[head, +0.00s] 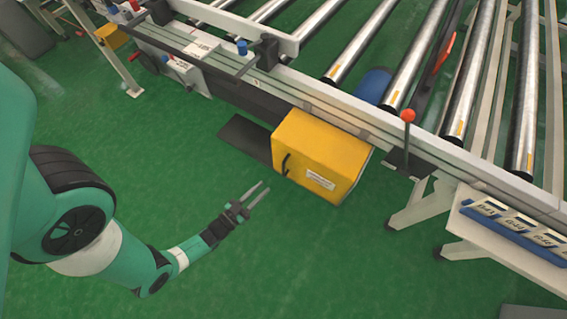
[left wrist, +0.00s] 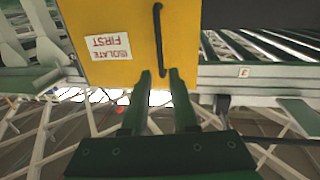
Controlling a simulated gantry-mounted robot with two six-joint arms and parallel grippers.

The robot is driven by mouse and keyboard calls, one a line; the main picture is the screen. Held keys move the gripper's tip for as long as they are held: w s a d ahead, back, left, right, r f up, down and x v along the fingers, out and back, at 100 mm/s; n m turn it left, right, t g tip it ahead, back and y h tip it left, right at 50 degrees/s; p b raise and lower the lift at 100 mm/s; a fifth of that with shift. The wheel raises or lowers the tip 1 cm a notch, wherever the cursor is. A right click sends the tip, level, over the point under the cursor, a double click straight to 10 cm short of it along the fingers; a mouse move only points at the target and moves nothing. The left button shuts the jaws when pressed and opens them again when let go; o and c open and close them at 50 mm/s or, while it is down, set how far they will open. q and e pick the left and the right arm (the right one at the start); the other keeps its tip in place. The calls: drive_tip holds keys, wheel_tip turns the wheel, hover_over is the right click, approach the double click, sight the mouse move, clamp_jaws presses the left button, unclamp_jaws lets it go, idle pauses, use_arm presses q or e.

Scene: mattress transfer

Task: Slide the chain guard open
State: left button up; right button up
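The chain guard (head: 322,150) is a yellow box under the front rail of the roller conveyor, with a black handle (head: 286,164) on its left face. In the left wrist view the guard's yellow face (left wrist: 120,20) fills the upper middle, with a white "ISOLATE FIRST" label and the black handle (left wrist: 158,40) upright. My left gripper (head: 265,187) is open and empty, to the left of and below the handle, with a gap in the head view. In the left wrist view the handle's lower end lines up between the fingertips (left wrist: 161,74). My right gripper is out of view.
The conveyor's metal rollers (head: 470,70) run behind the guard. A dark plate (head: 246,139) lies left of the guard. A red-knobbed lever (head: 408,116) stands on the rail. A white table with a blue tray (head: 510,232) is at right. Green floor around my gripper is clear.

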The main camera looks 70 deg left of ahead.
sight(283, 169)
use_arm(q)
drive_tip(key=b+x, duration=0.2)
drive_tip(key=x, duration=0.9)
drive_tip(key=shift+w+a+r, duration=0.1)
drive_tip(key=shift+w+a, duration=0.05)
drive_tip(key=shift+w, duration=0.15)
clamp_jaws()
idle(0.8)
